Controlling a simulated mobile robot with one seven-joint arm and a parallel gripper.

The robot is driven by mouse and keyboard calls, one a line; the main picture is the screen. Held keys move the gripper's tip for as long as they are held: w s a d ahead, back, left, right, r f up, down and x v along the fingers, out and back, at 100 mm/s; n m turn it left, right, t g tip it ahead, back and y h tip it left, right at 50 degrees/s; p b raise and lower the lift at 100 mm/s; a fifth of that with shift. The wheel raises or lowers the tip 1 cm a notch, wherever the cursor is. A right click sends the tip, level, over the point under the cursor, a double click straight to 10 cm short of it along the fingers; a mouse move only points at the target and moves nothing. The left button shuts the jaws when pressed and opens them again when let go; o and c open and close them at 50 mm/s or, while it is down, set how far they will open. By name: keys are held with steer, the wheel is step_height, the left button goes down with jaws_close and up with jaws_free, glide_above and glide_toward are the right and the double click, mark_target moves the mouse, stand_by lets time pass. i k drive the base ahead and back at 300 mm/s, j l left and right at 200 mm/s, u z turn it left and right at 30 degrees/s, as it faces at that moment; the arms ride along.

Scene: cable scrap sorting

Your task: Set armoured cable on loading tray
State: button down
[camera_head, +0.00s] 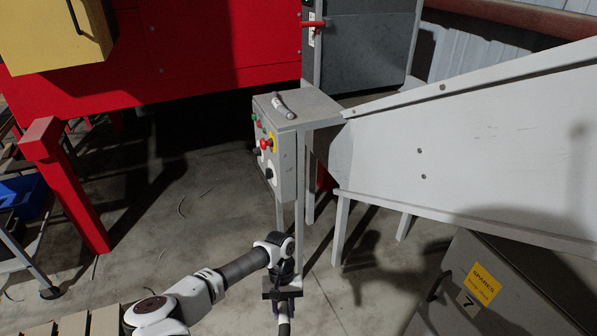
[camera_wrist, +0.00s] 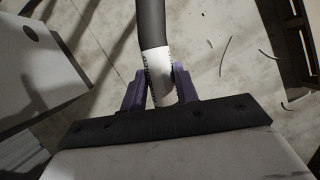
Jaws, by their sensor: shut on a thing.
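My gripper (camera_head: 284,306) is at the bottom of the head view, held out above the concrete floor. In the wrist view its two purple fingers (camera_wrist: 160,90) are shut on a dark grey cable (camera_wrist: 151,22), at a white printed label. A pale grey sloped tray (camera_head: 480,150) with high sides, which looks like the loading tray, stands at right, apart from my gripper. Its inside floor is mostly hidden.
A red machine (camera_head: 200,50) is behind. A grey spares cabinet (camera_head: 480,290) stands lower right. Floor between the box and red leg is mostly clear.

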mark_target(305, 103)
steer(key=i+l, duration=0.55)
steer(key=i, duration=0.2)
